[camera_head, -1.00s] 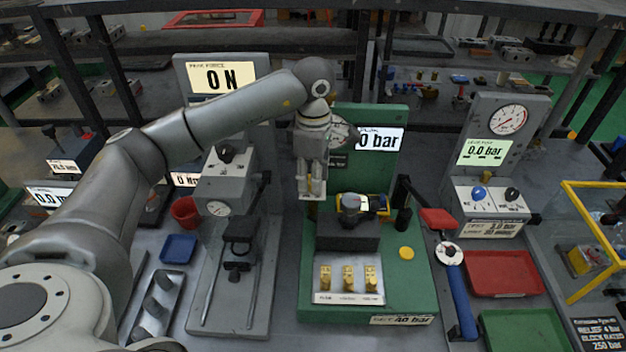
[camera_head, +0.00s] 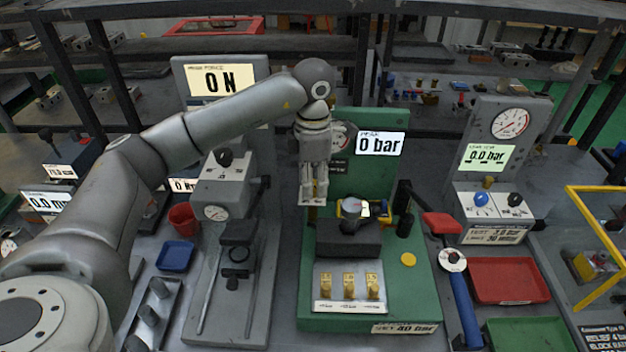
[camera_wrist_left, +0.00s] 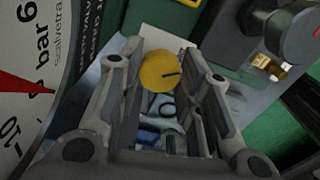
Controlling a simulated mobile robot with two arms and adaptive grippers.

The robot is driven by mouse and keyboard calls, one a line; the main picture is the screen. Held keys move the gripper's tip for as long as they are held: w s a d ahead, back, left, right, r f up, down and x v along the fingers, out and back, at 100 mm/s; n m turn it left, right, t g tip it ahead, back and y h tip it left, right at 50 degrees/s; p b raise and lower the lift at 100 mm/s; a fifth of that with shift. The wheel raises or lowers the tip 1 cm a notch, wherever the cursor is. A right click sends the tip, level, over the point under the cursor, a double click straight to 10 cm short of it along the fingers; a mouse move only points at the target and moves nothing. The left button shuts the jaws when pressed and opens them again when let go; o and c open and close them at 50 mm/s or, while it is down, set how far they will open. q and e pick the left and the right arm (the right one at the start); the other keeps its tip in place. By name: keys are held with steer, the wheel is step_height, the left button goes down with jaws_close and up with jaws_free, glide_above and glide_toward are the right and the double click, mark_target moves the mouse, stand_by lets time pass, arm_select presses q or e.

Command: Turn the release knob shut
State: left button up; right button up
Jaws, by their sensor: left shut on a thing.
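My left gripper (camera_head: 313,200) points down at the left edge of the green test stand (camera_head: 385,140). In the left wrist view, a round yellow knob (camera_wrist_left: 166,71) with a dark line on its face sits between the two fingers, near their tips. The fingers (camera_wrist_left: 168,90) are closed on it. I take this to be the release knob; its label is not legible. In the head view the gripper hides it. The right gripper is not in view.
A clamped block with a round top (camera_head: 352,207) stands close right of the gripper. Several brass pieces (camera_head: 348,286) sit in front. A grey press (camera_head: 237,235) stands left.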

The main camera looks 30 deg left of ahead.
arm_select(q)
steer(key=shift+r, duration=0.1)
steer(key=o, duration=1)
step_height(320, 180, up, 12)
stand_by(0.6)
